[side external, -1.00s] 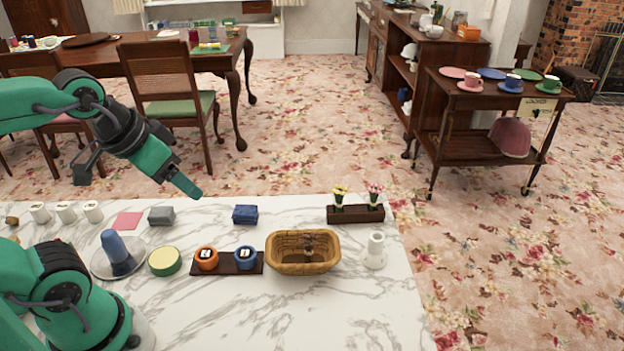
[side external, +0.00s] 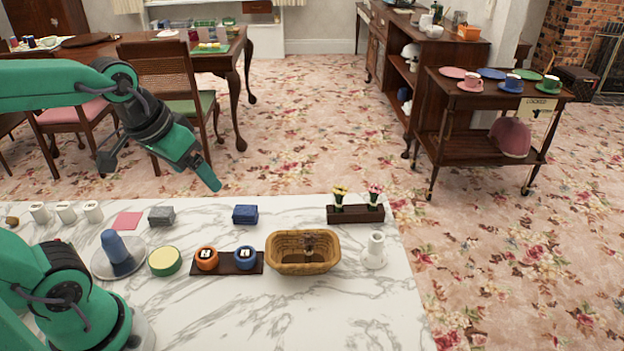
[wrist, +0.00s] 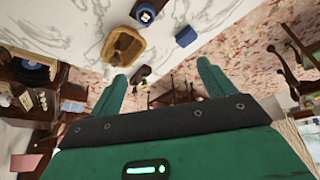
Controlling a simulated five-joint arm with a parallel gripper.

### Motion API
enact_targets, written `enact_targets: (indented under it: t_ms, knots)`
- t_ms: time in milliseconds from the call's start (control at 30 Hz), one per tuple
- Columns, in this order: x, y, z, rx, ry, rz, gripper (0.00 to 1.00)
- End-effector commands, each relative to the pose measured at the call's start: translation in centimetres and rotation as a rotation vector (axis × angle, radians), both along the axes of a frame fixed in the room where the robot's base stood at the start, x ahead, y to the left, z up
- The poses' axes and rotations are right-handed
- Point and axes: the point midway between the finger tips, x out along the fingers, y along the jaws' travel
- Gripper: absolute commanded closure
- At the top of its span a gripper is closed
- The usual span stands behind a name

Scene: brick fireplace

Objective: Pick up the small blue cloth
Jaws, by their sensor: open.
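The small blue cloth (side external: 245,214) is a folded dark blue stack lying on the white marble table near its far edge. It also shows in the wrist view (wrist: 186,36), near the top, beyond my gripper's fingers. My gripper (side external: 214,186) is in the air above and to the left of the cloth in the side view. In the wrist view its two green fingers (wrist: 160,78) are spread apart with nothing between them. The gripper is open and does not touch the cloth.
A grey folded cloth (side external: 161,215) and a flat pink cloth (side external: 127,221) lie left of the blue one. A wicker basket (side external: 302,268), a dark stand (side external: 226,268) with orange and blue round items, and a flower planter (side external: 356,214) stand nearby. Bare marble surrounds the blue cloth.

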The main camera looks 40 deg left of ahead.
Motion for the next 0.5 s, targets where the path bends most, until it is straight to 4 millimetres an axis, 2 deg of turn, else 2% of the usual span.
enact_targets:
  t_ms: [267,500]
  knots:
    - [4.1,1.4,-1.8,-0.037,0.098,0.126,0.18]
    - [7.5,2.8,-4.2,-0.066,0.176,0.237,0.18]
